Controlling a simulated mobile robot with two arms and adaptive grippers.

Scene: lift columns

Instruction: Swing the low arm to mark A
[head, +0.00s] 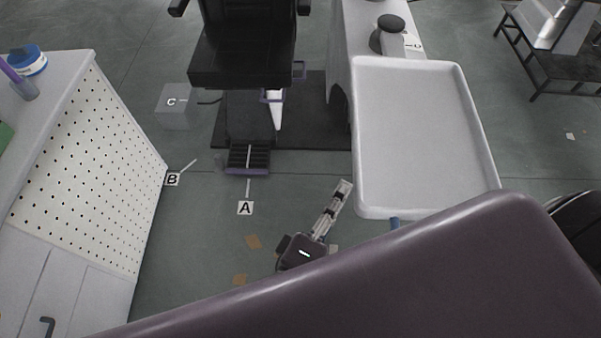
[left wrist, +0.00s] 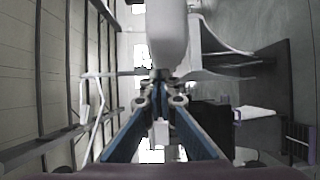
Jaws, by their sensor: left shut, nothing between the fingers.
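A black ribbed foot plate (head: 248,158) with a purple front edge sticks out low from under the black chair (head: 243,50); it looks like the low arm. A white line on it appears to line up with the line of mark A (head: 245,208) on the floor in front. Mark B (head: 172,180) is to its left, and mark C (head: 171,102) is on a grey box. My left gripper (head: 343,185) is shut and empty, to the right of the plate and apart from it. Its blue fingers (left wrist: 163,98) show in the left wrist view. My right gripper is not in view.
A white tray (head: 482,150) stands close to the right of my left gripper. A cabinet with a perforated side (head: 90,165) is at the left. A dark low bench (head: 570,68) is at the far right.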

